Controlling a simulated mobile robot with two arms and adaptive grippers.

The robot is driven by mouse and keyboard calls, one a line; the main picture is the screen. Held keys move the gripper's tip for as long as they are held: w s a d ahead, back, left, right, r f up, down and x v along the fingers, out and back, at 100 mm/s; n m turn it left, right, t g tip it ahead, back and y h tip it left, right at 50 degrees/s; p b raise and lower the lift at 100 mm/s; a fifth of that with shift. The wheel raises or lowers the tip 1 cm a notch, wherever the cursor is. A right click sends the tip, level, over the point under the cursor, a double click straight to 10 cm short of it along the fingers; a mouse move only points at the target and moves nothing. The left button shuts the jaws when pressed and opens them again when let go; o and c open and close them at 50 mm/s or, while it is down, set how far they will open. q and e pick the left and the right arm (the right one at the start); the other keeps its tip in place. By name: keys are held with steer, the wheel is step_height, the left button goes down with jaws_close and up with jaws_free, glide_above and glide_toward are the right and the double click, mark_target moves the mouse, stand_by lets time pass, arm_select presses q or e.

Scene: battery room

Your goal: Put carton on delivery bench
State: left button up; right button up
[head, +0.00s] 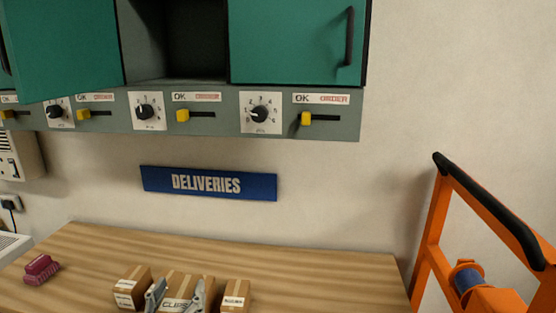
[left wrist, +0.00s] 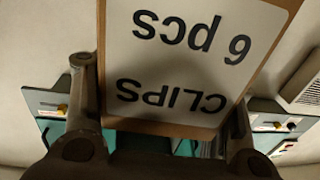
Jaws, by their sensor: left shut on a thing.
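A brown carton (head: 181,283) labelled CLIPS is at the bottom of the head view, between the two fingers of my left gripper (head: 177,295). The gripper is shut on it. In the left wrist view the carton (left wrist: 185,128) fills the middle, its white label reading "CLIPS 6 pcs" upside down, with a finger on each side. The wooden delivery bench (head: 300,275) lies under the blue DELIVERIES sign (head: 208,184). I cannot tell whether the carton touches the bench top. My right gripper is not in view.
Smaller cartons stand close on the left (head: 130,287) and right (head: 236,295) of the held carton. A dark pink object (head: 41,269) lies at the bench's left. An orange frame (head: 431,235) stands at the right. A green cabinet (head: 290,40) hangs above. The bench's right part is clear.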

arm_select(q)
steer(key=s+f, duration=0.3)
steer(key=s, duration=0.4)
steer(key=s+f, duration=0.4)
steer(key=s, duration=0.4)
steer(key=shift+s+d+y, duration=0.15)
steer(key=shift+d+y, duration=0.05)
steer(key=shift+y, duration=0.1)
steer(key=shift+d, duration=0.1)
steer(key=w+d+r+m+g+h, duration=0.2)
steer(key=d+m+h, duration=0.4)
steer(key=d+h, duration=0.3)
steer(key=w+g+h, duration=0.1)
steer(key=w, duration=0.1)
steer(key=shift+w+d+r+m+h, duration=0.2)
steer(key=shift+w+r+m+h, duration=0.1)
steer(key=shift+r+m, duration=0.1)
steer(key=shift+w+d+r+m+g+h, duration=0.35)
steer(key=shift+w+d+m+g+h, duration=0.15)
steer(key=shift+d+m+g+h, duration=0.5)
steer(key=shift+w+d+r+m+g+h, duration=0.35)
steer(key=shift+w+d+m+g+h, duration=0.3)
steer(key=shift+d+g, duration=0.55)
steer(key=shift+w+d+r+m+g+h, duration=0.4)
steer(key=shift+d+m+g+h, duration=0.55)
steer(key=shift+d, duration=0.4)
steer(key=shift+w+d+g, duration=0.1)
steer(key=shift+g, duration=0.15)
